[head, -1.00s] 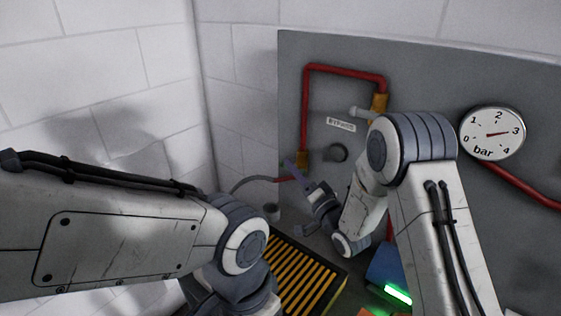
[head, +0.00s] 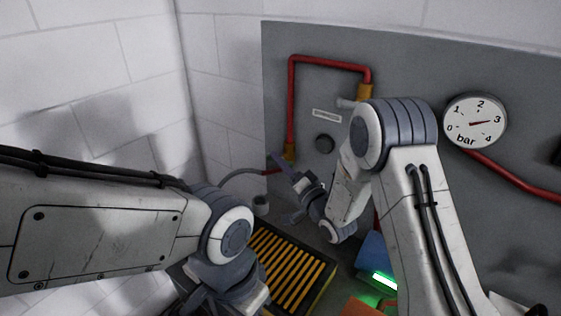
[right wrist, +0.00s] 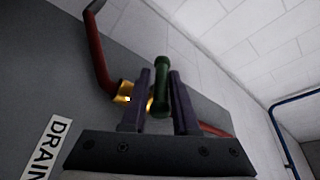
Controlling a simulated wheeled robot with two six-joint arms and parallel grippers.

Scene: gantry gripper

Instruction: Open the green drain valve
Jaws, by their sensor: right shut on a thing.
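The green drain valve shows in the right wrist view as a dark green handle (right wrist: 160,86). It stands between the two dark fingers of my right gripper (right wrist: 160,94), which is shut on it. In the head view my right gripper (head: 282,170) is near the lower left of the grey panel, by the brass fitting (head: 289,152) on the red pipe. The handle is hidden there. A label reading DRAIN (right wrist: 46,150) is on the panel in the right wrist view. My left arm comes in from the left in the head view, its gripper out of frame.
A yellow-slatted grate (head: 290,262) lies below the panel. A pressure gauge (head: 474,122) on the panel reads near 3 bar. A dark round knob (head: 325,144) sits right of the red pipe (head: 291,105). A blue box (head: 371,252) with a green light stands lower right.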

